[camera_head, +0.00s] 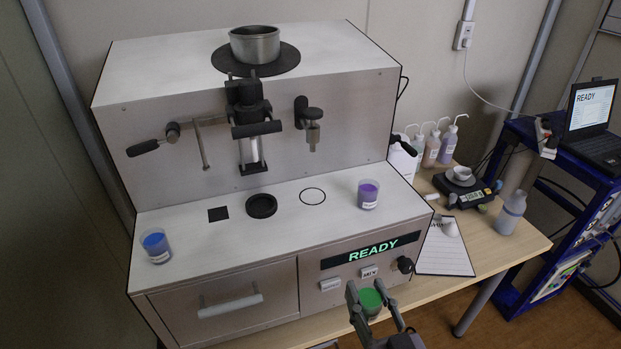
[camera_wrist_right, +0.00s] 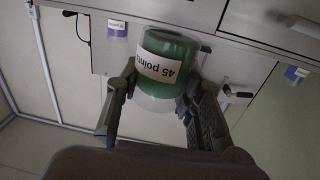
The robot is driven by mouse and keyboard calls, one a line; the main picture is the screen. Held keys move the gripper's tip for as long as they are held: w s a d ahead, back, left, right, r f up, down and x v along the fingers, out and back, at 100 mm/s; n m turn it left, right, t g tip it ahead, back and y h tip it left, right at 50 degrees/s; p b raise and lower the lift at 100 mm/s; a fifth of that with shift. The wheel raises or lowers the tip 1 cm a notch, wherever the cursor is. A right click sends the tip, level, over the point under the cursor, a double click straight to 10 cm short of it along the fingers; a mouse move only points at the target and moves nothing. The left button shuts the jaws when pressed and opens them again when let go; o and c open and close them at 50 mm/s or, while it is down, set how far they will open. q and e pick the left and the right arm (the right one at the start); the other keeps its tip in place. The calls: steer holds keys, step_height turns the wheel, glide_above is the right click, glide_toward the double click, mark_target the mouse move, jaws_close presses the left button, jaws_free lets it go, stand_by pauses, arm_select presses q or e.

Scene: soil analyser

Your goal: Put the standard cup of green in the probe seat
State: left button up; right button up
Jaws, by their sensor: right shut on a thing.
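The green cup (camera_head: 370,301) is between the fingers of my right gripper (camera_head: 365,292), in front of the analyser's front panel and below its deck. A black round ring (camera_head: 261,206), which looks like the probe seat, lies empty on the white deck below the probe (camera_head: 250,150). My left gripper is not in view.
A blue cup (camera_head: 156,247) stands at the deck's left and a purple cup (camera_head: 368,194) at its right. A black square (camera_head: 218,214) and an outlined circle (camera_head: 312,196) flank the ring. A handle (camera_head: 147,147) juts out at the left. The display (camera_head: 372,251) reads READY.

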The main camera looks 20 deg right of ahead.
steer(key=shift+a, duration=0.1)
steer(key=w+a+r+n+g+y, duration=0.2)
steer(key=w+a+n+g+y, duration=0.2)
steer(key=a+y, duration=0.4)
steer(key=w+a+r+n+g+y, duration=0.3)
steer(key=w+a+n+g+y, duration=0.1)
steer(key=a+n+y, duration=0.4)
steer(key=shift+a+n+g, duration=0.3)
steer(key=shift+a+g, duration=0.05)
steer(key=shift+g, duration=0.55)
steer(key=shift+g, duration=0.3)
steer(key=shift+r+n, duration=0.1)
steer(key=shift+n, duration=0.3)
steer(key=shift+s+d+n+g+y, duration=0.15)
steer(key=shift+d+n+g+y, duration=0.35)
steer(key=shift+g, duration=0.55)
steer(key=shift+s+d+n+g+y, duration=0.2)
steer(key=shift+d+n+g, duration=0.25)
steer(key=shift+n+g, duration=0.5)
steer(key=shift+s+d+n+g+y, duration=0.15)
steer(key=shift+d+n+g+y, duration=0.25)
steer(key=shift+g, duration=0.8)
steer(key=shift+d, duration=0.1)
